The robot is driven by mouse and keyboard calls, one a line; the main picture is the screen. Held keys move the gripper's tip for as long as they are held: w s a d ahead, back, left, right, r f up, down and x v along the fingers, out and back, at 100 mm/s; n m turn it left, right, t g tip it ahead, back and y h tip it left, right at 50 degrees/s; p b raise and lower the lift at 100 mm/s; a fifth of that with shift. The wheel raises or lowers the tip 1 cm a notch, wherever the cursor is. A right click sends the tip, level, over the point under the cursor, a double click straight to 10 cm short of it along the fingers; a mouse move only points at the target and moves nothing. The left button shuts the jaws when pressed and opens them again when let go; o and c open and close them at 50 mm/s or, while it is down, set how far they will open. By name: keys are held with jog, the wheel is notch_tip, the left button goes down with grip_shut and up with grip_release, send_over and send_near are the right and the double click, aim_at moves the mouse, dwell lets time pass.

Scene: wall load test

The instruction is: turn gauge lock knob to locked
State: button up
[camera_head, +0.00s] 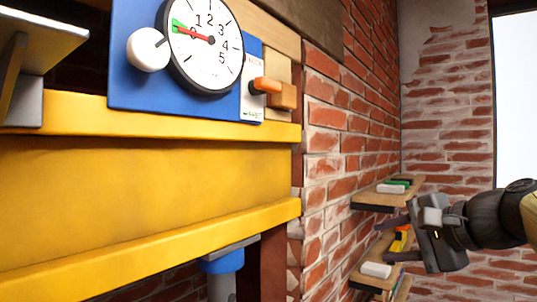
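A round white gauge (207,62) with a black rim is mounted on a blue panel (135,85) at the upper left. Its red needle points left into a green zone. A white ball-shaped knob (148,50) sits at its left edge. An orange handle (265,86) lies beside a narrow white label plate (253,104) right of the gauge. The plate has small red marking near its top and green near its bottom, too small to read surely. I cannot tell which is the lock knob. My gripper (394,239) is at the lower right, fingers apart and empty, far from the panel.
A yellow beam (150,205) runs below the panel. A brick wall (335,120) recedes to the right of it. Wooden shelves (372,197) with small coloured items are on that wall, behind my gripper. Space between gripper and panel looks clear.

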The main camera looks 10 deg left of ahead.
aim_at(274, 82)
jog(key=s+a+r+n+y, duration=0.1)
jog(key=s+r, duration=0.3)
jog(key=r, duration=0.4)
jog(key=s+a+r+n+g+y+p, duration=0.1)
jog(key=s+r+n+y, duration=0.1)
jog(key=s+r, duration=0.3)
jog(key=s+a+r+n+g+y+p, duration=0.1)
jog(key=s+r+y, duration=0.3)
jog(key=r, duration=0.8)
jog(key=shift+s+a+r+n, duration=0.25)
jog(key=shift+s+a+n, duration=0.35)
jog(key=shift+s, duration=0.1)
jog(key=shift+p, duration=0.3)
jog(key=p+x, duration=0.6)
jog(key=x, duration=1)
jog(key=shift+a+r+p, duration=0.15)
jog(key=shift+a+p, duration=0.15)
jog(key=shift+p, duration=0.05)
jog(key=shift+w+a, duration=0.25)
jog(key=shift+a, duration=0.15)
jog(key=shift+f, duration=0.2)
